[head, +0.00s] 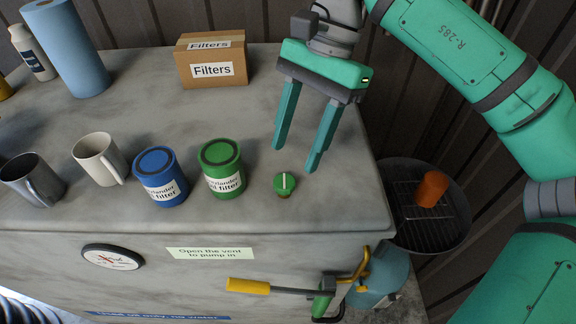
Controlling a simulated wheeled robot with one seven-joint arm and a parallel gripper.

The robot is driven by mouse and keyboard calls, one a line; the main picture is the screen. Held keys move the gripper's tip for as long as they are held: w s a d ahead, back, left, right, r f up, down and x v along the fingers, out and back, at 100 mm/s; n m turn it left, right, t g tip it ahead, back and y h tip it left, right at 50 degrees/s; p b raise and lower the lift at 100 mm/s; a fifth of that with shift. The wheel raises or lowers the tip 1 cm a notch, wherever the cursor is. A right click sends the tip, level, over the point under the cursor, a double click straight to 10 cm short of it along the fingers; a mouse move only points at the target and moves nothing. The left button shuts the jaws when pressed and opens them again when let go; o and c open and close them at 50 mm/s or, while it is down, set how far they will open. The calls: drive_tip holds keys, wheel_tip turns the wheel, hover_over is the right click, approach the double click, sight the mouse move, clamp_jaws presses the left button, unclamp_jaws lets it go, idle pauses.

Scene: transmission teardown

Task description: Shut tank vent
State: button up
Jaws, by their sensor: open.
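A small round green vent knob (284,183) with a white line across its top stands on the grey tank top (330,205) near the front edge. The line points roughly up and down in the picture. My gripper (297,158) is green with two long fingers. It is open and empty, pointing down, a little above and behind the knob and apart from it. I cannot tell the exact height of the fingertips above the top.
Left of the knob stand a green filter can (222,168), a blue filter can (160,177) and mugs (98,158). A Filters box (211,60) and blue roll (66,48) stand behind. A yellow-handled pump lever (248,286) is in front. A drain pan (420,235) is right.

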sight(285, 180)
drive_tip(key=x, duration=0.5)
drive_tip(key=shift+s+f, duration=0.1)
drive_tip(key=shift+f, duration=0.2)
drive_tip(key=c, duration=1.1)
drive_tip(key=shift+o, duration=0.2)
